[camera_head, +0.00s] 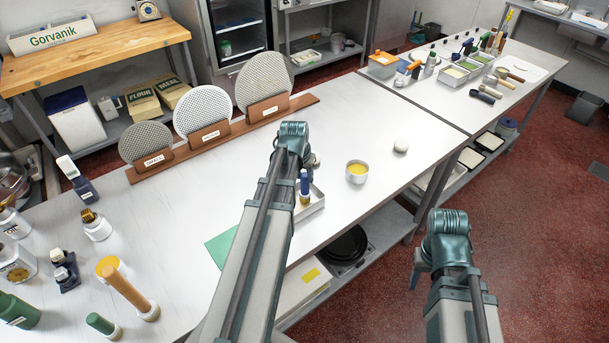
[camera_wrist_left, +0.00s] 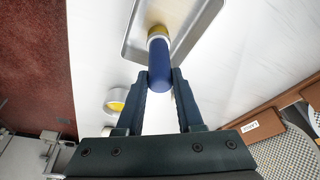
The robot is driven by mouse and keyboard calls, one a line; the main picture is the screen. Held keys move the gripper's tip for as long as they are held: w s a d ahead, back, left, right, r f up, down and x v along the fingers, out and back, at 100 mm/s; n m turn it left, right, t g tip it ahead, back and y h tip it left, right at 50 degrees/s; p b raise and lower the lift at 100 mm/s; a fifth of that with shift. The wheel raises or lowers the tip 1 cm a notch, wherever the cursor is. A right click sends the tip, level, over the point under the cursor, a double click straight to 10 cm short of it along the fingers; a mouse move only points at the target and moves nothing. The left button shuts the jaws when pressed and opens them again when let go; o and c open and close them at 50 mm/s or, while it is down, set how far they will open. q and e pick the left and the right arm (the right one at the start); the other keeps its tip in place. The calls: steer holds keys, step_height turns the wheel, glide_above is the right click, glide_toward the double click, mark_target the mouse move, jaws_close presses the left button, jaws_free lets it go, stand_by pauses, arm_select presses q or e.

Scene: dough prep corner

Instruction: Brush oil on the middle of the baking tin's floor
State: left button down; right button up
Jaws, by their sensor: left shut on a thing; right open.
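The brush, with a blue handle (camera_head: 304,183) and a yellowish head, points down over the baking tin (camera_head: 316,207). My left gripper (camera_wrist_left: 161,78) is shut on the brush's blue handle (camera_wrist_left: 159,66); in the head view my left arm hides most of the gripper. In the left wrist view the brush head (camera_wrist_left: 157,31) is over the grey tin (camera_wrist_left: 184,27); I cannot tell whether it touches the floor. A metal bowl (camera_head: 357,178) with yellow oil stands right of the tin. My right gripper (camera_head: 415,272) is open and empty, off the table's front side; little of it shows.
A white ball (camera_head: 400,146) lies right of the bowl. A green sheet (camera_head: 221,247) lies left of the tin. Round perforated discs stand in a wooden rack (camera_head: 222,136) at the back. Bottles and a wooden-handled tool (camera_head: 127,287) stand at the left. The table right of the ball is clear.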

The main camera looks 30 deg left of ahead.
arm_select(q)
steer(key=shift+f+b, duration=0.4)
steer(key=shift+f, duration=0.05)
steer(key=shift+r, duration=0.1)
steer(key=shift+s+a, duration=0.25)
steer(key=shift+s, duration=0.35)
steer(key=shift+s+a, duration=0.25)
steer(key=shift+s, duration=0.3)
steer(key=w, duration=0.1)
steer(key=w+d, duration=0.1)
steer(key=w, duration=0.1)
steer(key=w+d, duration=0.1)
steer(key=shift+w, duration=0.35)
